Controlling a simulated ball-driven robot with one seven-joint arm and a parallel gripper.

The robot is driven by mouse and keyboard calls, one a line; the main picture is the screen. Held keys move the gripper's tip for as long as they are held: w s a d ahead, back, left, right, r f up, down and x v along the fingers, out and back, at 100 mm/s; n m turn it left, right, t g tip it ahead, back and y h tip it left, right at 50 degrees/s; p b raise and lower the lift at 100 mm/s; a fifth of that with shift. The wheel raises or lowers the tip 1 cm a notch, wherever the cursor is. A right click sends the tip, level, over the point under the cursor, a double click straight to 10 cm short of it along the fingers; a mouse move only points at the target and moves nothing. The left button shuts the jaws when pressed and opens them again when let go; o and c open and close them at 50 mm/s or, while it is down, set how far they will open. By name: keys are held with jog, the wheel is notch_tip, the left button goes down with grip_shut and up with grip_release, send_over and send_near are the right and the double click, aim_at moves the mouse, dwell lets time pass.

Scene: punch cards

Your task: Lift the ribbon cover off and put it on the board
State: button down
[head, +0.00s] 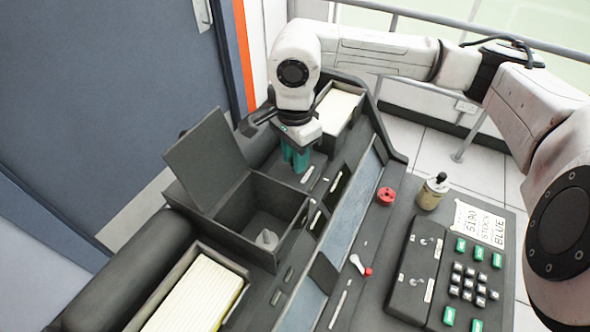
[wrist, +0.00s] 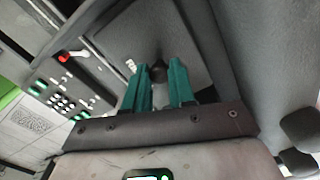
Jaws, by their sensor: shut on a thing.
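My gripper (head: 296,167) points down over the dark machine top, just right of the open-lidded box. In the wrist view its teal fingers (wrist: 160,78) are shut about a small dark knob (wrist: 158,71). The knob stands on a flat dark grey plate (wrist: 130,38), which looks like the ribbon cover. In the head view my gripper and wrist hide the knob and much of the cover. I cannot tell whether the plate is clear of the machine. I cannot tell which surface is the board.
A box with a raised lid (head: 207,158) holds a pale conical piece (head: 266,239). Card trays stand at the back (head: 338,108) and front left (head: 197,300). To the right are a red knob (head: 386,196), a small jar (head: 432,193), a keypad (head: 472,284) and a paper label (head: 480,222).

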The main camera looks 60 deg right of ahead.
jog(key=shift+r, duration=0.15)
dwell(0.4)
notch_tip(320, 180, up, 22)
dwell(1.3)
jog(key=shift+f, duration=0.25)
